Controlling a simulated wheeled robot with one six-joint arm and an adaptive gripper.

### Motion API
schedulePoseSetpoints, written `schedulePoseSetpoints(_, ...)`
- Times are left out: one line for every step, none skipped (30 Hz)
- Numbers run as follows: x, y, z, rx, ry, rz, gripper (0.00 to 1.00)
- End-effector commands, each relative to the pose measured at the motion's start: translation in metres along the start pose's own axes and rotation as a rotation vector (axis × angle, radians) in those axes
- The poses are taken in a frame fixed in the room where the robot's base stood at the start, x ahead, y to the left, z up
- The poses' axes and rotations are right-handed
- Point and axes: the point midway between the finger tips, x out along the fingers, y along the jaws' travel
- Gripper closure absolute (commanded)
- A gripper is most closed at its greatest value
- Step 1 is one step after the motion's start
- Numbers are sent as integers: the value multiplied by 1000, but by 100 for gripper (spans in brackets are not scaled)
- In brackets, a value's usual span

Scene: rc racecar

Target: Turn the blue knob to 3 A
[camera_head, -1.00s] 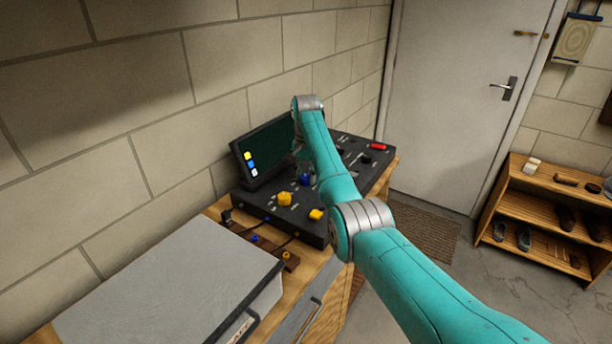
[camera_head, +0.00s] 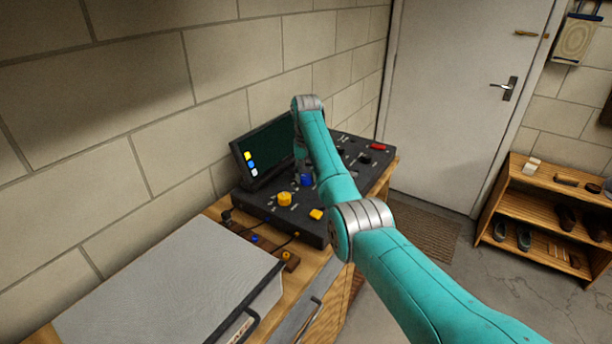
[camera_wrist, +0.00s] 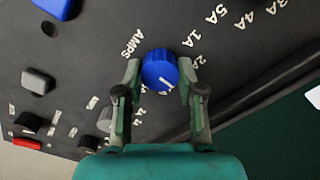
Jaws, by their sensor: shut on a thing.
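The blue knob (camera_wrist: 158,68) sits on the dark panel between the two fingers of my gripper (camera_wrist: 162,82) in the wrist view. The fingers are shut on its sides. A white pointer line on the knob's face points to the lower right of the picture. "AMPS", "1A" and a partly covered "2A" are printed near it. "5A", "4A" and "3A" are printed farther to the upper right. In the head view a blue knob (camera_head: 306,180) shows beside my arm, which covers much of the panel there.
A second blue knob (camera_wrist: 55,7) is at the upper left in the wrist view. Yellow knobs (camera_head: 285,198) stand on the panel (camera_head: 262,208), with a dark screen (camera_head: 268,147) behind. A grey case (camera_head: 165,290) is at the near left.

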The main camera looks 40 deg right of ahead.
Motion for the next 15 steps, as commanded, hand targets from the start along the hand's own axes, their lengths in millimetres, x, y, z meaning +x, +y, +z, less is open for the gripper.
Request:
schedulePoseSetpoints(0, 0, 0, -17, -1, 0, 97)
schedulePoseSetpoints(0, 0, 0, -25, -1, 0, 97)
schedulePoseSetpoints(0, 0, 0, -36, -1, 0, 97)
schedulePoseSetpoints(0, 0, 0, -43, -1, 0, 97)
schedulePoseSetpoints(0, 0, 0, -48, -1, 0, 97)
schedulePoseSetpoints(0, 0, 0, -54, -1, 0, 97)
schedulePoseSetpoints(0, 0, 0, -58, -1, 0, 97)
schedulePoseSetpoints(0, 0, 0, -61, -1, 0, 97)
schedulePoseSetpoints(0, 0, 0, -64, -1, 0, 97)
schedulePoseSetpoints(0, 0, 0, -66, -1, 0, 97)
schedulePoseSetpoints(0, 0, 0, -67, -1, 0, 97)
schedulePoseSetpoints(0, 0, 0, -67, -1, 0, 97)
schedulePoseSetpoints(0, 0, 0, -67, -1, 0, 97)
schedulePoseSetpoints(0, 0, 0, -67, -1, 0, 97)
schedulePoseSetpoints(0, 0, 0, -67, -1, 0, 97)
